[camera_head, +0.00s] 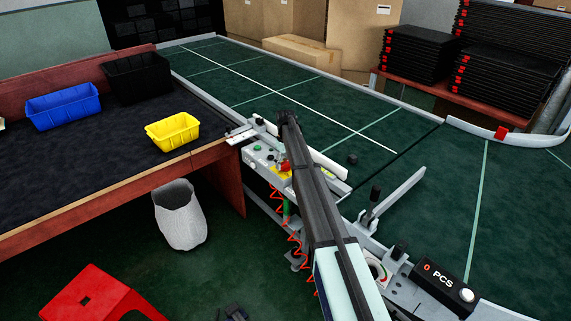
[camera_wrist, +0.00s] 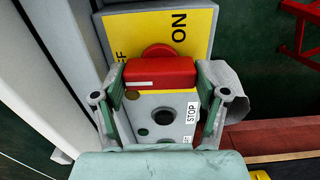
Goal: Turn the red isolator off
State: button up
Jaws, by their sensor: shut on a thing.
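The red isolator (camera_wrist: 160,72) is a red knob with a bar-like handle on a yellow plate (camera_wrist: 195,22). In the wrist view its bar lies across the picture, with a white line along its face. "ON" reads at the plate's right; an "OFF" label at the left is partly hidden. My gripper (camera_wrist: 160,84) is shut on the isolator handle, one green-padded finger at each end. In the head view the red isolator (camera_head: 284,168) shows beside my arm, which hides part of the yellow plate; the fingers cannot be made out there.
A grey control box with a STOP label (camera_wrist: 191,112) and dark round buttons sits by the handle. Yellow (camera_head: 173,131), blue (camera_head: 63,106) and black bins (camera_head: 137,76) stand on the left table. A red stool (camera_head: 95,297) is at lower left.

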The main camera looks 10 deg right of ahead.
aim_at(285, 162)
jog(key=shift+n, duration=0.3)
jog(key=o, duration=1.2)
jog(key=shift+f, duration=0.1)
jog(key=shift+c, duration=0.2)
jog(key=shift+r, duration=0.2)
notch_tip(285, 162, up, 12)
jog(key=shift+f, duration=0.15)
